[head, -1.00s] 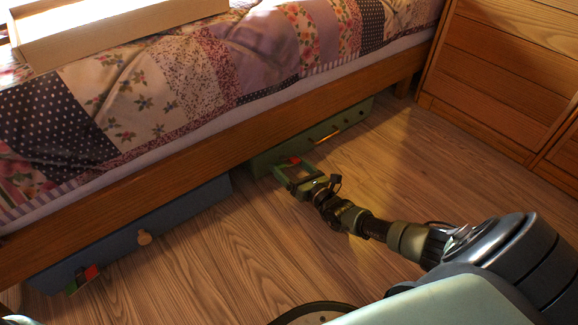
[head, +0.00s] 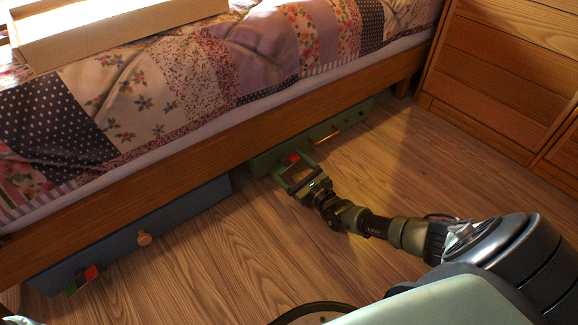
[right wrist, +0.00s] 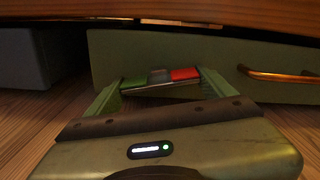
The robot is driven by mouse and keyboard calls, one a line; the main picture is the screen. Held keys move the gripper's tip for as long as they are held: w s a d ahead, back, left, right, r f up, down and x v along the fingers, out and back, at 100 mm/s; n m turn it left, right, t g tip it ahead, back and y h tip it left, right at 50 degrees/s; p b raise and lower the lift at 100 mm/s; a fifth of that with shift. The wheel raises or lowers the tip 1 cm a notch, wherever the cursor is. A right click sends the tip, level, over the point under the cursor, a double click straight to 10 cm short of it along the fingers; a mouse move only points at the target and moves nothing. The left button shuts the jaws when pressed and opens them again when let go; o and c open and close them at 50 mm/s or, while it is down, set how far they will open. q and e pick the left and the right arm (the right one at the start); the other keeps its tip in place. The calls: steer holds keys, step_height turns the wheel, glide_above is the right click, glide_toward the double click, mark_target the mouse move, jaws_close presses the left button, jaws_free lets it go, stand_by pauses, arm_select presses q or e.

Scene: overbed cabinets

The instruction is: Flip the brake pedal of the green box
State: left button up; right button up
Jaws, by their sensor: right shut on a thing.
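The green box (head: 330,125) lies on the floor under the bed, its long front facing out. It fills the back of the right wrist view (right wrist: 222,54). Its brake pedal (right wrist: 184,74) is low at the box's left end, with a green half, a red half and a grey piece between them. The red part also shows in the head view (head: 294,158). My right gripper (head: 294,168) is at the pedal, one finger at each end of it in the right wrist view (right wrist: 161,78), shut on it. My left gripper is not in view.
A blue box (head: 140,235) with a round wooden knob and its own red-green pedal (head: 88,275) is under the bed at left. The bed's wooden rail (head: 220,138) overhangs both boxes. A copper handle (right wrist: 280,76) is right of the pedal. Wooden drawers (head: 500,80) stand right.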

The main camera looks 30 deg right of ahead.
steer(key=shift+f, duration=0.1)
stand_by(0.4)
steer(key=o, duration=1.3)
steer(key=shift+c, duration=0.2)
steer(key=shift+s, duration=0.1)
steer(key=shift+s+p, duration=0.25)
steer(key=shift+p, duration=0.05)
steer(key=s+p, duration=0.1)
steer(key=s, duration=0.1)
steer(key=s+p, duration=0.1)
steer(key=s, duration=0.1)
steer(key=s+p, duration=0.1)
steer(key=s, duration=0.1)
steer(key=shift+s+d, duration=0.2)
steer(key=shift+d, duration=0.1)
steer(key=shift+s+p, duration=0.3)
steer(key=shift+s, duration=0.1)
